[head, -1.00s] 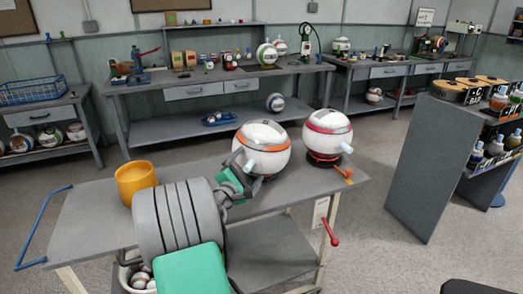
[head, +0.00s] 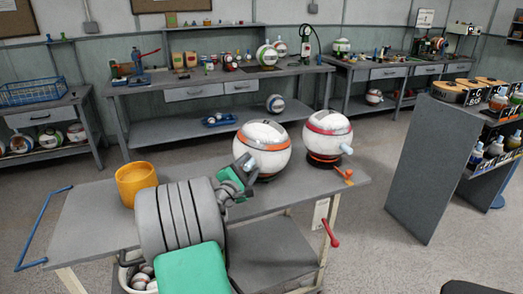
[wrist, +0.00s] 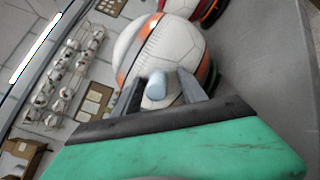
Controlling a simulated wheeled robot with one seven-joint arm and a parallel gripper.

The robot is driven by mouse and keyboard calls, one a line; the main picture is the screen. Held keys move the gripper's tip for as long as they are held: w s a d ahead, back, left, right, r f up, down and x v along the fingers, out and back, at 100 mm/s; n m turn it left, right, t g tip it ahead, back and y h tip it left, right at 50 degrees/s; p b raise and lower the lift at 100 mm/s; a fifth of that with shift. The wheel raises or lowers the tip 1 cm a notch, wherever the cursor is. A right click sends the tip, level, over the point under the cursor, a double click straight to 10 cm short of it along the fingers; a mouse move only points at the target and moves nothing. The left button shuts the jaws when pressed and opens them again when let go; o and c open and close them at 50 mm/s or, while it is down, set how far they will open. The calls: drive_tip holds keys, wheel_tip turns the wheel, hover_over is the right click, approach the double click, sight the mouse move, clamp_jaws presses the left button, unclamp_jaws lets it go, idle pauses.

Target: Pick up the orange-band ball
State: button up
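The orange-band ball (head: 262,148) is a large white ball with a grey top and an orange band, resting upright on the near grey cart. A pale blue peg sticks out of its side toward my arm. My gripper (head: 247,165) is at that side of the ball. In the wrist view the two grey fingers of my gripper (wrist: 160,80) stand apart on either side of the peg (wrist: 156,85), with a gap showing at the right finger. The orange-band ball (wrist: 170,52) fills the space beyond the fingers. The ball's underside is hidden.
A similar ball with a red band (head: 328,135) stands close to the right on the cart (head: 300,190). A yellow cup (head: 135,182) stands at its left. A red lever (head: 330,232) and a small orange part (head: 345,174) are at the right edge. Workbenches stand behind.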

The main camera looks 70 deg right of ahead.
drive_tip(key=shift+s+f, duration=0.1)
drive_tip(key=shift+f, duration=0.05)
clamp_jaws()
idle(0.6)
